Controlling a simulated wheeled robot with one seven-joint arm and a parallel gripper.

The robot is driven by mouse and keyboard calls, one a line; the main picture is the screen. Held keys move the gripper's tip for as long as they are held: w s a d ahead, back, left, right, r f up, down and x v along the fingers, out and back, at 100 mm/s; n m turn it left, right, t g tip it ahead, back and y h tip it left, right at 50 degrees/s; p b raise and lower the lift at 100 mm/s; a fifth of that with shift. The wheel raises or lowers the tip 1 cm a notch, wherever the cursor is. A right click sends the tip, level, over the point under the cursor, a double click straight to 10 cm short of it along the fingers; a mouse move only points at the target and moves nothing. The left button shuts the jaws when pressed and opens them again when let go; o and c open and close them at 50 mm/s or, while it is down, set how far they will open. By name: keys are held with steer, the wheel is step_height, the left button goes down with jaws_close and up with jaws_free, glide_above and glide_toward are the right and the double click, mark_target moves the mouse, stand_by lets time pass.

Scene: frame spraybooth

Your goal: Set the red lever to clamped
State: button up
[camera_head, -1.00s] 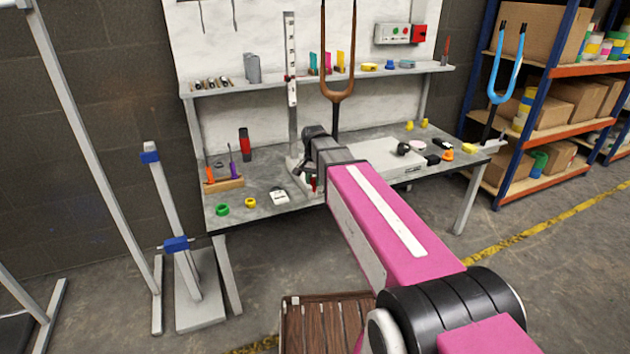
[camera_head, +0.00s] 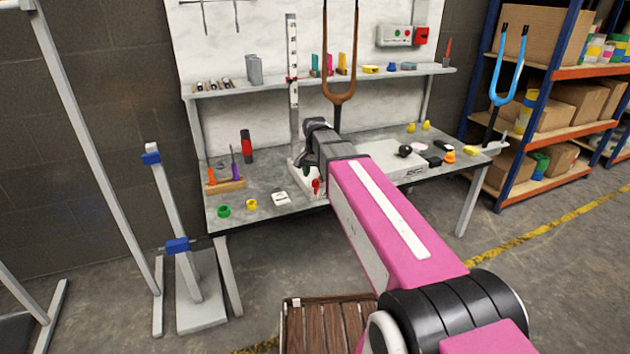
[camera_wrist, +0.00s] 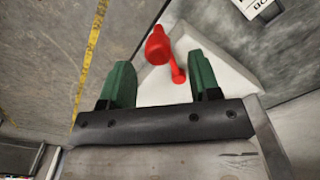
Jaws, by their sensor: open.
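The red lever (camera_wrist: 178,72) shows in the wrist view on a white base (camera_wrist: 150,88), with a larger red rounded part (camera_wrist: 157,46) beside it. My gripper (camera_wrist: 160,80) has two green fingers spread apart, one on each side of the white base in the picture. The lever's ball end lies in the gap between them, nearer the right finger. I cannot tell whether either finger touches it. In the head view the red lever (camera_head: 316,186) is a small spot near the bench's front edge, partly hidden by my gripper (camera_head: 307,168).
The workbench (camera_head: 262,215) holds a green ring (camera_head: 224,211), a yellow ring (camera_head: 251,204), a white label card (camera_head: 281,198) and a wooden tool block (camera_head: 226,186). An upright ruled post (camera_head: 293,90) stands close behind my gripper. A brown fork (camera_head: 340,90) stands behind my arm.

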step_height(320, 180, up, 7)
stand_by(0.4)
